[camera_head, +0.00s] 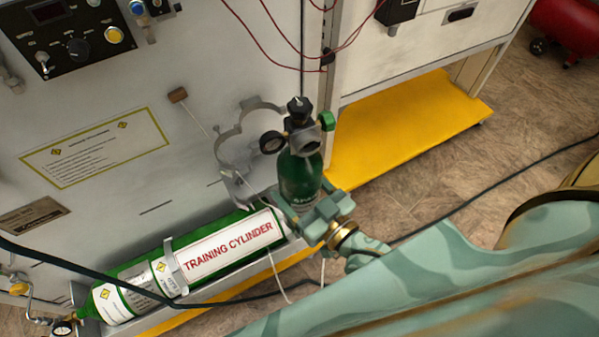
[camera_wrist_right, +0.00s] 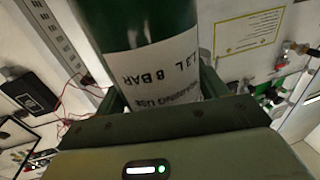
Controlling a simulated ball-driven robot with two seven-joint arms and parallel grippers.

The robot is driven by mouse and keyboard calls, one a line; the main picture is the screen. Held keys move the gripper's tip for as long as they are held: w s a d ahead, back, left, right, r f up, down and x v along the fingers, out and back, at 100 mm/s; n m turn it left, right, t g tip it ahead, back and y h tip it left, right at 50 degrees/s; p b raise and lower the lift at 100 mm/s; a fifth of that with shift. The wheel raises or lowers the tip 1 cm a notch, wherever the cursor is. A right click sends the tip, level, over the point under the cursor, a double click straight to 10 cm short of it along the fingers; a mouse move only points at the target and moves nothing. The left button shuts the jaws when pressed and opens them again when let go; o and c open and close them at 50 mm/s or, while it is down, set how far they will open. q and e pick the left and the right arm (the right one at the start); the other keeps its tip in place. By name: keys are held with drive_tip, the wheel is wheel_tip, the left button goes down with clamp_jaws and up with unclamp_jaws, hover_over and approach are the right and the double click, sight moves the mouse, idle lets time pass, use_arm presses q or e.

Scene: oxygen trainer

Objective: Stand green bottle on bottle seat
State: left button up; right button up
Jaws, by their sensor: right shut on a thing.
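The green bottle (camera_head: 299,172) with its black valve top stands roughly upright in the head view, close in front of the grey panel. My right gripper (camera_head: 297,202) is shut around its lower body. In the right wrist view, the bottle (camera_wrist_right: 148,28) and its white label fill the space between the fingers. An open metal clamp (camera_head: 226,143) is on the panel just left of the bottle, which is in front of it and apart or touching, I cannot tell. The bottle seat cannot be made out; the bottle's bottom is hidden by the gripper. My left gripper is not in view.
A large green training cylinder (camera_head: 228,247) lies along the panel's foot, directly left of my right gripper. A yellow step (camera_head: 400,128) is at the right. Thin red cables (camera_head: 267,42) hang above, and a black hose (camera_head: 466,199) crosses the floor.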

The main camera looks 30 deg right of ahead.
drive_tip(key=shift+r, duration=0.1)
idle(0.4)
drive_tip(key=w+f, duration=0.1)
drive_tip(key=w, duration=1.6)
drive_tip(key=shift+a+f, duration=0.35)
drive_tip(key=shift+f, duration=0.05)
idle(1.1)
idle(0.5)
